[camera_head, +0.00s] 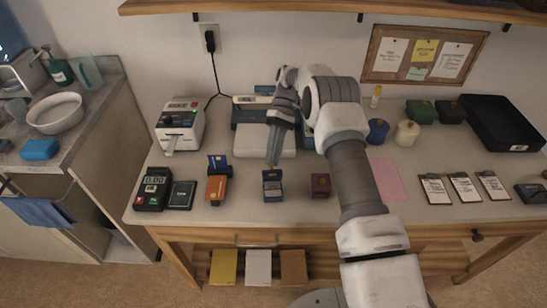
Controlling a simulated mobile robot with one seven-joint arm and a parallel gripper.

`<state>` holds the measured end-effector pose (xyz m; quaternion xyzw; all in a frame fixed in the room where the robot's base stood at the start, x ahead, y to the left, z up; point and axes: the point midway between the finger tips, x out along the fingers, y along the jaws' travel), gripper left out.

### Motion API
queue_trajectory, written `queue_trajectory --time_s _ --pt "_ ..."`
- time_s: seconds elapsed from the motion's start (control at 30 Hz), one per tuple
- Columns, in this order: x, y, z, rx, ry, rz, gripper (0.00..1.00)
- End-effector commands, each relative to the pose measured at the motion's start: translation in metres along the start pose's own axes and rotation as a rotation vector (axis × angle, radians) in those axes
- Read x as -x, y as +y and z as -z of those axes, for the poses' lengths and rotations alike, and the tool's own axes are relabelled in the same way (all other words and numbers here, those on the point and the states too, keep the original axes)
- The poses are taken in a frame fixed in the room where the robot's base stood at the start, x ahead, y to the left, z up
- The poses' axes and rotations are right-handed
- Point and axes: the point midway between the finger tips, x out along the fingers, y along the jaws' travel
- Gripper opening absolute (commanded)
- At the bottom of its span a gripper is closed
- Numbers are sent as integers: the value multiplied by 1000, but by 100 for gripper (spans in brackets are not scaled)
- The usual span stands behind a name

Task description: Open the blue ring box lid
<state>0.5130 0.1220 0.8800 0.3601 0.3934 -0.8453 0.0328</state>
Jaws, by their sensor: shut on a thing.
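The small dark blue ring box (272,193) stands near the front edge of the table, left of centre. My gripper (272,164) points down at the top rear of this box and is shut on its lid (272,175). The lid seems raised at the back of the box, but its exact angle is too small to tell. The fingertips hide part of the lid's top edge.
A dark red box (320,185) stands right of the ring box. A scale (263,143) stands behind. Pink paper (386,180) lies right of my arm.

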Motion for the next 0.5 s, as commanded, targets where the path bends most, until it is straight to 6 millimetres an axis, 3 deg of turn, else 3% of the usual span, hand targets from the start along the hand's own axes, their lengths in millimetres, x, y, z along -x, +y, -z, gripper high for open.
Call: queue_trajectory --time_s 0.5 --pt "0 3 3 -12 -31 29 0"
